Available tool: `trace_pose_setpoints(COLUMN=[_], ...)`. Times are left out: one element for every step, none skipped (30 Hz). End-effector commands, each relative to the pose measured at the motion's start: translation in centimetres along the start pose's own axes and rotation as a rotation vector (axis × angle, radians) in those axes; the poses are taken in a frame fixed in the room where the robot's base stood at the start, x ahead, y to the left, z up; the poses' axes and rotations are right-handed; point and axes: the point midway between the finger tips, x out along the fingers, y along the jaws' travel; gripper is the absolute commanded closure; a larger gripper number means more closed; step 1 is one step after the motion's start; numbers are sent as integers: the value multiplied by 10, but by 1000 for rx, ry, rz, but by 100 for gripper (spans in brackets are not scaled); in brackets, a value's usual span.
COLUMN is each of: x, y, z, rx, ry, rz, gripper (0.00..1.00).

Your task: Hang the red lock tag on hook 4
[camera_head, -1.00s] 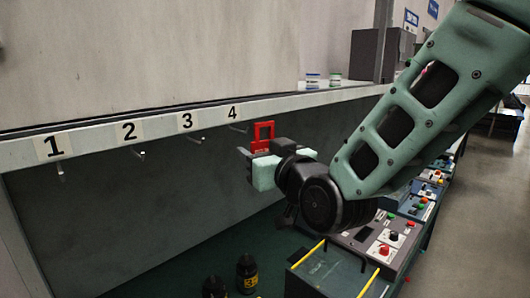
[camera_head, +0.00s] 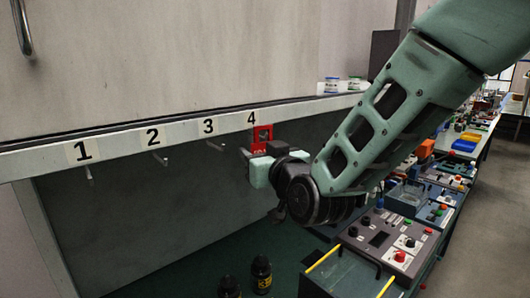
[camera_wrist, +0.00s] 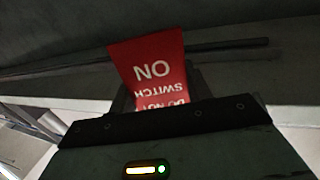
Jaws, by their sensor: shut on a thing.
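The red lock tag (camera_head: 262,136) is upright in my gripper (camera_head: 258,158), which is shut on its lower part. Hook 4 is mostly hidden behind the tag and gripper in the head view. I cannot tell whether the tag touches it.
Hooks 1 (camera_head: 89,175), 2 (camera_head: 160,158) and 3 (camera_head: 215,146) hang empty under the shelf edge (camera_head: 110,146). Two dark bottles stand below, one of them here (camera_head: 261,274). Control boxes (camera_head: 385,245) with buttons stand under my arm at the right.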

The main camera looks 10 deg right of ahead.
Motion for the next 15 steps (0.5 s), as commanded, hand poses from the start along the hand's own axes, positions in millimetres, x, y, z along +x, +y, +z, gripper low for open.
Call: trace_pose_setpoints(x=[3, 4, 6, 7, 8, 10, 11, 12, 12, 13, 13, 13, 14, 14, 14], y=[-1, -1, -2, -2, -2, -3, -3, -3, -3, -3, -4, -4, -4, -4, -4], z=[-1, 4, 6, 7, 8, 9, 10, 10, 11, 11, 11, 11, 12, 12, 12], rx=[0, 0, 0, 0, 0, 0, 0, 0, 0, 0, 0, 0, 0, 0, 0], ry=[0, 1, 1, 1, 1, 1, 1, 1, 2, 2, 2, 1, 1, 1, 1], rz=[0, 0, 0, 0, 0, 0, 0, 0, 0, 0, 0, 0, 0, 0, 0], gripper=[74, 74, 74, 74, 74, 74, 74, 74, 74, 74, 74, 74, 74, 74, 74])
